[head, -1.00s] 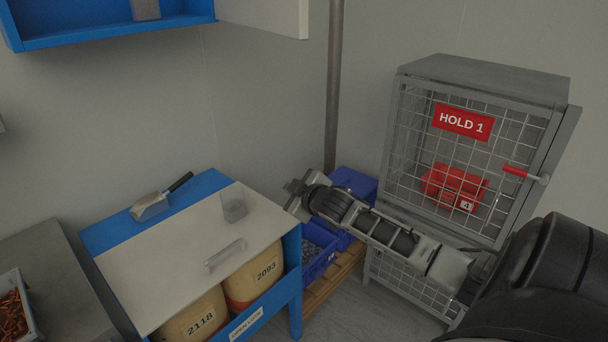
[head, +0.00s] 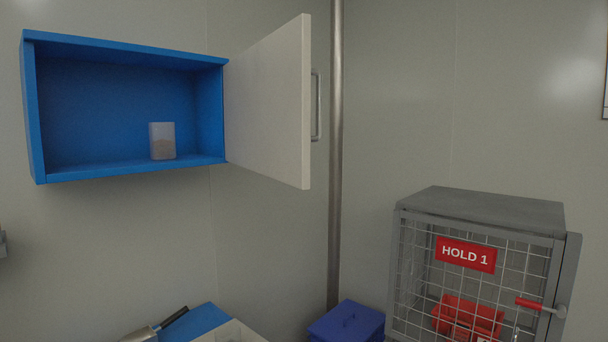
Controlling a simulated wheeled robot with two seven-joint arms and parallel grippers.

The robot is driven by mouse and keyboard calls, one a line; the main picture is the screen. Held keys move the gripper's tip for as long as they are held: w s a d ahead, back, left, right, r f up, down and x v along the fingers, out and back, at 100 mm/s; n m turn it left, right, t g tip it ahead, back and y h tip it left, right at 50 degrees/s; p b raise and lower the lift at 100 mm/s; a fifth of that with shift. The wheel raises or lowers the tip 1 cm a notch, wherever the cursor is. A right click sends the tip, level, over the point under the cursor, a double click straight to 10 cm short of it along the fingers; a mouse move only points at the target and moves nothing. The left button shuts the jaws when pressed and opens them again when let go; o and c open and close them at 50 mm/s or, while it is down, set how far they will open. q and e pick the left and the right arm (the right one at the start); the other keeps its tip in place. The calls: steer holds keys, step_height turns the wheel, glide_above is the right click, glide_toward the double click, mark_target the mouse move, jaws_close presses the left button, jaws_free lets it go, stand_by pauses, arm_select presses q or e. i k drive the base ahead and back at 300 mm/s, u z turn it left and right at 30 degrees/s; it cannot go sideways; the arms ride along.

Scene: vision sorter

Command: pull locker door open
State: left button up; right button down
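A blue wall locker (head: 130,60) hangs at the upper left of the head view. Its white door (head: 272,100) stands swung open at the right side, with a metal handle (head: 316,106) on its outer face. A grey mesh cage locker labelled HOLD 1 (head: 478,207) stands at the lower right. Its mesh door (head: 418,262) appears closed and has a red-handled latch (head: 530,303). A red bin (head: 456,312) is behind the mesh. Neither of my grippers is in view.
A metal pole (head: 336,150) runs up the wall between the two lockers. A blue bin (head: 346,322) stands at the pole's foot. A scoop with a black handle (head: 173,317) lies on the blue bench (head: 203,322) at the bottom. The wall between is clear.

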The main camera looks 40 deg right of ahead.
mark_target(267, 87)
steer(key=z, duration=0.55)
steer(key=k, duration=1.3)
steer(key=u, duration=0.35)
steer(key=i, duration=1.65)
steer(key=z, duration=0.45)
